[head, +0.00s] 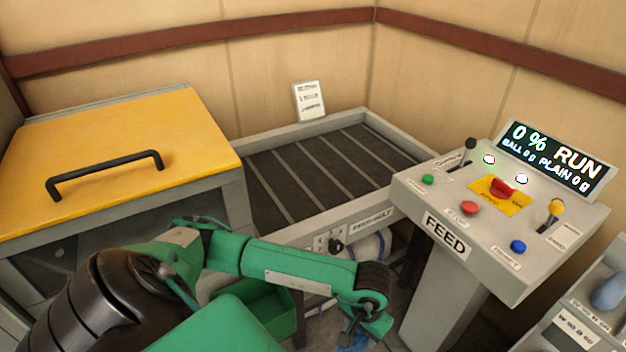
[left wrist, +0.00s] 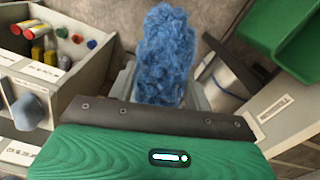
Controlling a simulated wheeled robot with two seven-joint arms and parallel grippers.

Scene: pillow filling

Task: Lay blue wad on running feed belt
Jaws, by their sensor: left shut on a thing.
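The blue wad (left wrist: 167,50) is a shaggy, fluffy lump filling the top middle of the left wrist view. In the head view only a bit of the blue wad (head: 353,343) shows at the bottom edge. My left gripper (head: 362,330) is shut on it, low in front of the feed belt and left of the FEED console's post. The feed belt (head: 305,172) is dark with pale cross slats inside a grey frame, and its visible surface is bare. The console display (head: 556,160) reads "0 % RUN", "BALL 0 g", "PLAIN 0 g". My right gripper is out of view.
The FEED console (head: 480,235) with buttons and levers stands right of the belt. A yellow-lidded bin (head: 110,150) with a black handle stands left. A green tub (head: 262,305) is below the belt's front side. A grey tray unit (head: 590,310) is at lower right.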

